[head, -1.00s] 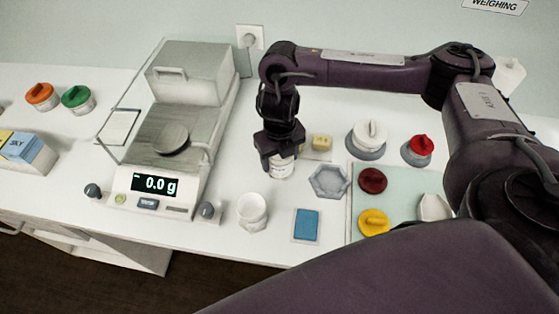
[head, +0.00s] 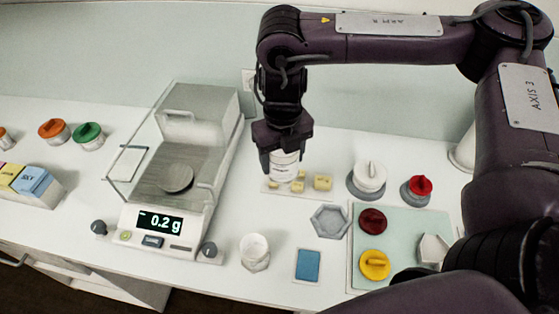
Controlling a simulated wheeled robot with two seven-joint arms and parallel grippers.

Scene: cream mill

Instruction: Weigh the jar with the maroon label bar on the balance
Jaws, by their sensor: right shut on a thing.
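My right gripper (head: 284,152) is shut on a small white jar (head: 285,170), which hangs upright below the fingers. The fingers hide its top, and I cannot make out a maroon bar on its label from here. The balance (head: 138,216) stands to the left of the gripper, with a round grey pan (head: 176,178) that is empty. Clear panels surround the pan, and a grey housing with a handle (head: 190,112) is at the back. The display (head: 160,222) reads 0.2 g with what looks like a minus sign. My left gripper is not in view.
A grey hexagonal dish (head: 329,221), a white cup (head: 255,251) and a blue pad (head: 307,265) lie in front. Several knobbed lids, including a dark red one (head: 372,221), are at right. Orange and green-lidded jars (head: 89,135) stand at left.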

